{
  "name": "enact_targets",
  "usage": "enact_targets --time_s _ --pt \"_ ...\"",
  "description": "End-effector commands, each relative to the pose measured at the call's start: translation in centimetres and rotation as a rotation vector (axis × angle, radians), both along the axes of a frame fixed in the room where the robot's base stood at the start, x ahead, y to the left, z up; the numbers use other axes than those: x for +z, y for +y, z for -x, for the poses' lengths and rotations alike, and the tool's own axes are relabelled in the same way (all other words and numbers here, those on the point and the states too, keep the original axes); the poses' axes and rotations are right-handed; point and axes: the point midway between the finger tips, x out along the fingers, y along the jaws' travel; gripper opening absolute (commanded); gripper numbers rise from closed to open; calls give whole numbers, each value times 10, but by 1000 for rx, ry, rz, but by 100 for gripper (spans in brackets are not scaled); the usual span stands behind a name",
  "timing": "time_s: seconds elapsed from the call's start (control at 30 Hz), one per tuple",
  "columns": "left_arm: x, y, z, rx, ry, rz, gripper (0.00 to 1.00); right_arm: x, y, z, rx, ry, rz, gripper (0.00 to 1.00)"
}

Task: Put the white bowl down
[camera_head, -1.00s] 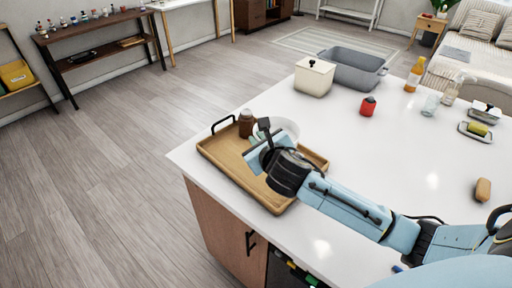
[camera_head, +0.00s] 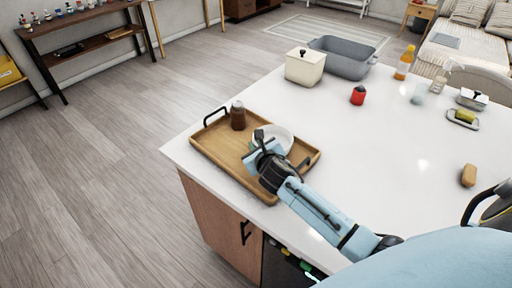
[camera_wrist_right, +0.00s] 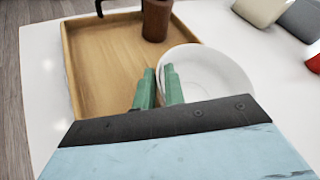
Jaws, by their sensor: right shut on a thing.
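The white bowl (camera_head: 284,140) is at the wooden tray (camera_head: 208,153), over its right part in the head view. My right gripper (camera_head: 256,146) is at the bowl's near-left side. In the right wrist view, its green fingers (camera_wrist_right: 159,88) are shut on the left rim of the bowl (camera_wrist_right: 212,75). There the bowl covers part of the tray's right edge (camera_wrist_right: 183,32). I cannot tell whether its base touches the tray. The bowl looks roughly level and empty. My left gripper is not in view.
A brown bottle (camera_head: 238,116) stands in the tray behind the bowl, close to it in the right wrist view. A white canister (camera_head: 304,68), a grey basin (camera_head: 343,58) and a red item (camera_head: 358,95) stand farther back.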

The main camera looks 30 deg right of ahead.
Motion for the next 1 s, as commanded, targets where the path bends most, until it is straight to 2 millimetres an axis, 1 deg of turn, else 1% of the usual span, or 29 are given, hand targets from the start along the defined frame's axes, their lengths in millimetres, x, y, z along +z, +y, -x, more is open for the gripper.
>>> enact_targets --time_s 0.27,0.4,0.43,0.57,0.8,0.9,1.0 --pt "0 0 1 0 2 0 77 0 0 -1 0 -3 3 0" --pt "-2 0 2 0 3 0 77 -4 0 -1 2 -2 4 0" --pt "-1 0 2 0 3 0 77 -5 0 0 0 -1 2 15" --pt "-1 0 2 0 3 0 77 -4 0 0 0 -1 2 32" --pt "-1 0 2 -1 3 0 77 -4 0 0 0 -1 1 33" --pt "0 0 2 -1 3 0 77 -1 0 0 0 -1 0 33" --pt "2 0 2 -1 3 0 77 2 1 8 1 0 3 33"
